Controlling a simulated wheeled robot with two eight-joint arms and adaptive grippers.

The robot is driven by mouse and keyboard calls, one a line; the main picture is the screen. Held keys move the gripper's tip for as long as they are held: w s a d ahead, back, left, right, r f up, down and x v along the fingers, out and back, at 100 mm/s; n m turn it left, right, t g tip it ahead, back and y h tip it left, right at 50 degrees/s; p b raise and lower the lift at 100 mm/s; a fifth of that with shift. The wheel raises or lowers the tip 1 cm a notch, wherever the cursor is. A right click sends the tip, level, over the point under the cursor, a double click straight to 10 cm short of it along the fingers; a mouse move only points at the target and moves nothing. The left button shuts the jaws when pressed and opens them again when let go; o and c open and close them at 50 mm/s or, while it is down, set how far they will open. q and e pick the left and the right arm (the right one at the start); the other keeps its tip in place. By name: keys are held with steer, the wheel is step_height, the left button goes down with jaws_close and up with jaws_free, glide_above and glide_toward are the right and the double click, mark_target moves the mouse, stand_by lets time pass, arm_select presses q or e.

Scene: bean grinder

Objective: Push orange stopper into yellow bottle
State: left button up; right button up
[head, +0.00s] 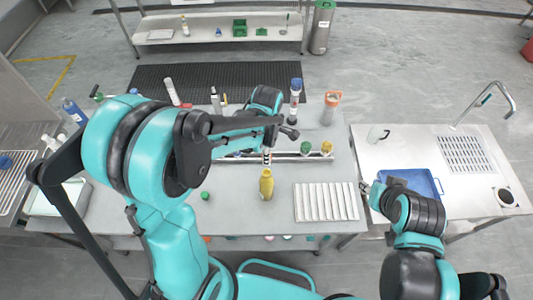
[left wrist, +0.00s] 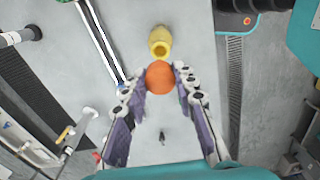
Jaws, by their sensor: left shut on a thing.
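The yellow bottle (head: 266,185) stands upright on the table in the head view, near the front edge. In the left wrist view its open mouth shows on the yellow bottle (left wrist: 160,40), just beyond the fingertips. My left gripper (left wrist: 160,80) is shut on the round orange stopper (left wrist: 160,78), which sits between its fingertips. The stopper appears close to the bottle's mouth, but I cannot tell whether they touch. My right gripper (head: 368,188) is small and partly hidden at the right, near the blue tray.
A white ridged tray (head: 326,202) lies right of the bottle. A rack (head: 285,158) with green and yellow tops runs behind it. A green stopper (head: 205,196) lies to the left. A blue tray (head: 425,181) and a sink (head: 465,154) are on the right table.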

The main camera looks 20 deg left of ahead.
arm_select(q)
steer(key=shift+f+b, duration=2.6)
steer(key=shift+f, duration=0.35)
steer(key=shift+b, duration=0.35)
steer(key=shift+f+b, duration=1.65)
steer(key=shift+f, duration=0.1)
steer(key=o, duration=1)
step_height(320, 180, up, 12)
steer(key=shift+r, duration=0.1)
